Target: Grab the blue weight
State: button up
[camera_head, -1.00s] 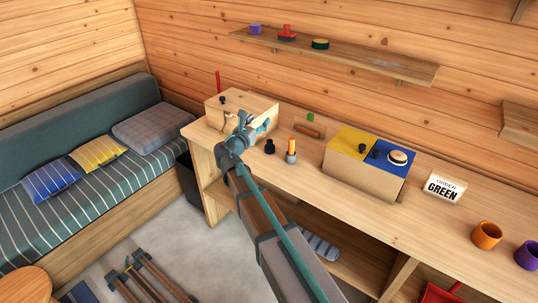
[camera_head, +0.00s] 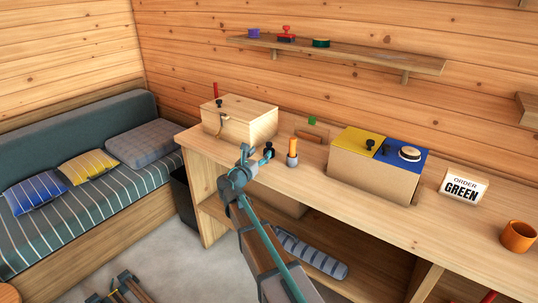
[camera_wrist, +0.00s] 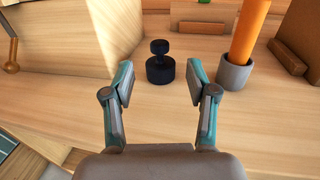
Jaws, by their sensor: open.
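The blue weight (camera_wrist: 160,66), very dark navy with a round base, thin neck and knob top, stands upright on the wooden counter. In the wrist view it is ahead of my gripper (camera_wrist: 160,85), centred between the two open fingers and slightly beyond their tips. Nothing is between the fingers and they do not touch it. In the head view my gripper (camera_head: 256,156) is low over the counter's front edge, with the weight (camera_head: 269,149) just behind it and partly hidden by a finger.
A grey cup with an orange cylinder (camera_head: 292,150) stands close to the weight's right. A wooden box (camera_head: 245,120) is behind left. A cardboard box with yellow and blue top (camera_head: 372,180), an "ORDER GREEN" sign (camera_head: 463,187) and an orange mug (camera_head: 518,236) stand farther right.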

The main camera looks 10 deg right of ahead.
aim_at(268, 145)
jog(key=p+x, duration=0.1)
jog(key=x, duration=0.8)
jog(key=shift+a+f, duration=0.1)
jog(key=shift+f, duration=0.1)
grip_shut()
